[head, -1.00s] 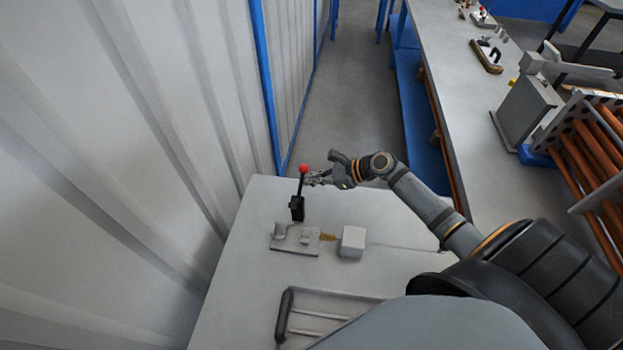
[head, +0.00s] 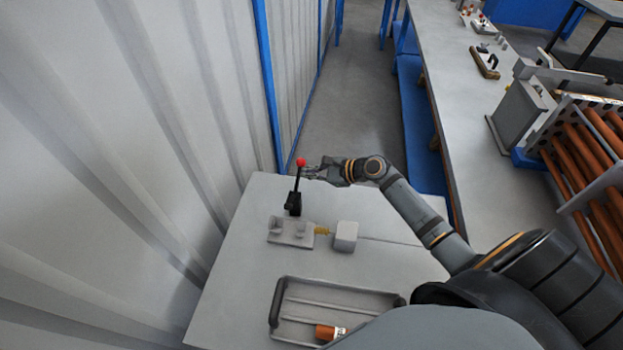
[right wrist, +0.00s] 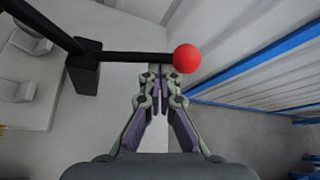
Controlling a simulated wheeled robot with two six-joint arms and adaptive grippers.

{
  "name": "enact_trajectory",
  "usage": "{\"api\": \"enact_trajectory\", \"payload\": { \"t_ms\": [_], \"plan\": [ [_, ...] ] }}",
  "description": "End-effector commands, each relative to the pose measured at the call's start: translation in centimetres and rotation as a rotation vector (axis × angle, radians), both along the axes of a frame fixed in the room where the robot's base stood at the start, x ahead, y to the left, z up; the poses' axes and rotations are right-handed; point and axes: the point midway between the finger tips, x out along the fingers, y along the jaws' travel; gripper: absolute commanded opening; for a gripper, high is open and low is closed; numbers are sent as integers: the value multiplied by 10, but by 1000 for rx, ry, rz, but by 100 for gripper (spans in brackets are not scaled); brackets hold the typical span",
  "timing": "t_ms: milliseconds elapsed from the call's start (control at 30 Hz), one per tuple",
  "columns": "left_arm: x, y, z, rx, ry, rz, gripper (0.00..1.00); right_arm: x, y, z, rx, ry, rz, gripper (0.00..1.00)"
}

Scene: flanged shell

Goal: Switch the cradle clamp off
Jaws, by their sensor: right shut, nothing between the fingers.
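The clamp lever is a thin black rod with a red ball knob (head: 301,162) on a black base (head: 293,204), at the far left of the grey table. In the head view the lever stands nearly upright, leaning slightly right. My right gripper (head: 312,171) is shut and empty, with its fingertips close beside the lever just below the knob. In the right wrist view the rod and the red knob (right wrist: 187,58) cross just beyond the shut fingertips (right wrist: 158,72); I cannot tell whether they touch. The grey cradle (head: 291,231) sits in front of the lever base. My left gripper is not in view.
A grey block (head: 345,236) stands right of the cradle, with a brassy piece (head: 321,230) between. A dark-handled tray (head: 274,302) holding a copper-coloured cylinder (head: 330,332) lies nearer. A corrugated wall (head: 130,150) borders the left. A long bench (head: 460,110) runs at the right.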

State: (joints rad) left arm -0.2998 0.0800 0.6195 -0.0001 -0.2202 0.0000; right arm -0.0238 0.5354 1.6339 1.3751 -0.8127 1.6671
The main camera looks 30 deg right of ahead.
Motion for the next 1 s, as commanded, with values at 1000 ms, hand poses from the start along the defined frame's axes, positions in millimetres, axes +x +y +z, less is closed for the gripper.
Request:
{"api": "enact_trajectory", "payload": {
  "t_ms": [1000],
  "plan": [
    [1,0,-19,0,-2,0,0,-30,25,43,-481,-636,0,0]
  ]
}}
